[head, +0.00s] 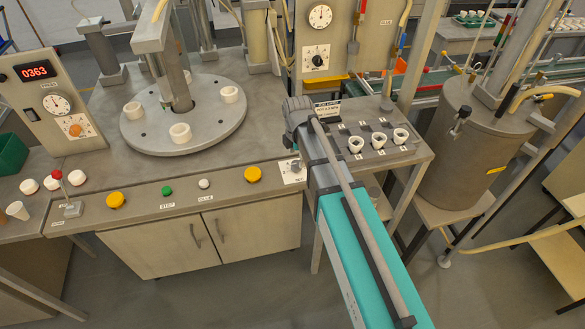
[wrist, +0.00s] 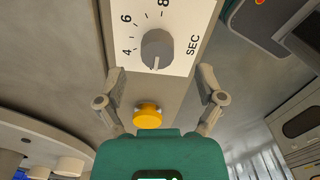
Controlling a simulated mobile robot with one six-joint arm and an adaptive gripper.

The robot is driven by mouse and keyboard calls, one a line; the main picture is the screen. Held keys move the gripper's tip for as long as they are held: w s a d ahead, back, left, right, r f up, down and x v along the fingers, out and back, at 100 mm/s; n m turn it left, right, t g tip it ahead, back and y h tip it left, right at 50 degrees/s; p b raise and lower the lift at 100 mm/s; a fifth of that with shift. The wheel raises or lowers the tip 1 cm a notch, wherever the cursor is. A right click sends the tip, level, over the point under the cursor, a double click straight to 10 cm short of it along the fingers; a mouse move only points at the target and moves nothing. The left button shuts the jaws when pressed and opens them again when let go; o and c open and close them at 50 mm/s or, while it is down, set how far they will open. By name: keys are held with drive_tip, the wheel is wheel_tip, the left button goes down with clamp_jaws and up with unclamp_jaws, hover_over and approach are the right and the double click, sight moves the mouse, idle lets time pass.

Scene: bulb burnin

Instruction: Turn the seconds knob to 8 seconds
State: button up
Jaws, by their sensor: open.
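The seconds knob (wrist: 157,48) is a grey round knob on a white dial plate marked 4, 6, 8 and SEC in the wrist view. Its pale pointer line faces the bottom of the picture, away from the 8 and past the 4. In the head view the dial plate (head: 293,174) is on the front panel, partly beside my arm. My gripper (wrist: 160,75) is open and empty in the wrist view. Its fingertips are spread on either side, just below the knob in the picture, and do not touch it.
A yellow button (wrist: 148,117) lies between my fingers in the wrist view; the head view shows it left of the dial (head: 253,174). A grey plate with white cups (head: 180,132) stands on the bench. A rack with cups (head: 378,144) is to the right of the dial.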

sight(297, 164)
drive_tip(key=shift+f+b, duration=1.4)
drive_tip(key=shift+f, duration=0.25)
